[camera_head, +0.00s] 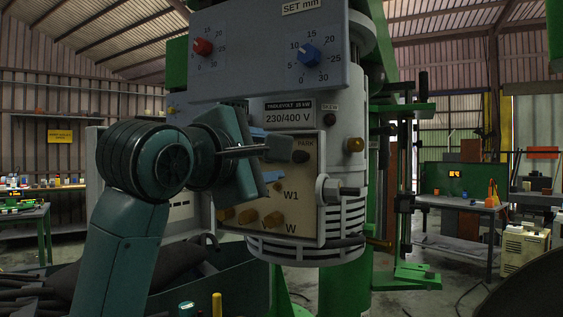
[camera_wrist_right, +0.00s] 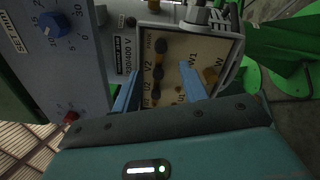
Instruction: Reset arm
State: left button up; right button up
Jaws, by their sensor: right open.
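My right gripper (camera_head: 270,154) is beside the cream terminal panel (camera_head: 305,222) of the grey machine, its teal arm rising from the lower left. In the right wrist view its two blue fingers (camera_wrist_right: 160,72) are apart, with nothing held between them. The same panel (camera_wrist_right: 215,50) lies just beyond the fingers; I cannot tell whether they touch it. The panel has brass posts (camera_head: 272,220), a W1 mark and dark-capped terminals (camera_wrist_right: 158,72). The gripper hides part of the panel in the head view. My left gripper is not in view.
Above the panel is a grey control box (camera_head: 255,80) with a red knob (camera_head: 202,47) and a blue knob (camera_head: 309,55). A green stand (camera_head: 405,275) is right of the machine. A workbench (camera_head: 460,203) stands farther right, with open floor between. A dark bin (camera_head: 245,285) is below.

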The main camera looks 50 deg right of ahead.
jog(key=shift+v, duration=0.8)
